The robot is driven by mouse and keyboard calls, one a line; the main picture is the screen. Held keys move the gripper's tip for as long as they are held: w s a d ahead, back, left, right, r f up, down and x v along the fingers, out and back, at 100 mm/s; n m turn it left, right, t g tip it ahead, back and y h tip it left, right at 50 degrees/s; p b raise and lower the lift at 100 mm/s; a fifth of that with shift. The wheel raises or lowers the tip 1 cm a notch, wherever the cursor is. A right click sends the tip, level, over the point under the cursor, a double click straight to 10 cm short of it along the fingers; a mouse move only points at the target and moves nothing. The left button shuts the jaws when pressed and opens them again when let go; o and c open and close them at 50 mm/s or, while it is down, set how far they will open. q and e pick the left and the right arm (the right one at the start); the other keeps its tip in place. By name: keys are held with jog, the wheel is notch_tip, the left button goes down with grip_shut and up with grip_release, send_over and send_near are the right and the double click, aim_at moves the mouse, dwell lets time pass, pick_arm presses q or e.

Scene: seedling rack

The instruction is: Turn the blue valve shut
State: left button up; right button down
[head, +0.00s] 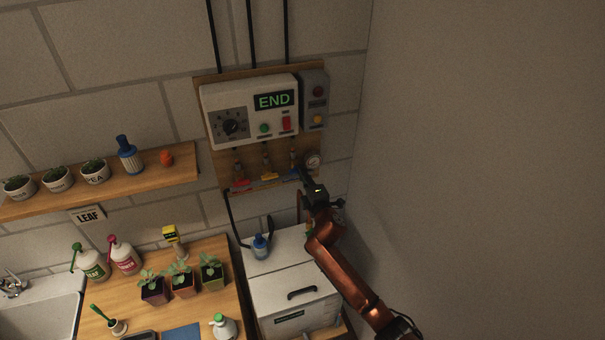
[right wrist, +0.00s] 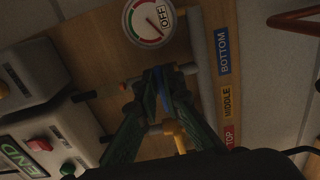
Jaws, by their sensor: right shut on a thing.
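The blue valve handle (right wrist: 166,88) shows between the fingers of my right gripper (right wrist: 163,82) in the right wrist view, and the gripper is shut on it. The fingers hide most of the handle, so its exact angle is hard to tell. In the head view, my right gripper (head: 304,178) is at the right end of the valve row, below the control box. A yellow valve (head: 269,176) and a red valve (head: 240,184) sit to its left. My left gripper is not in view.
A round gauge (right wrist: 150,20) marked OFF is close to the fingers. BOTTOM (right wrist: 223,50), MIDDLE and TOP labels line the board. The control box (head: 250,108) reads END.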

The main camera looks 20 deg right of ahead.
jog(key=c, duration=2.1)
grip_release()
jog(key=s, duration=1.2)
jog(key=shift+d, duration=0.25)
jog(key=shift+f, duration=0.1)
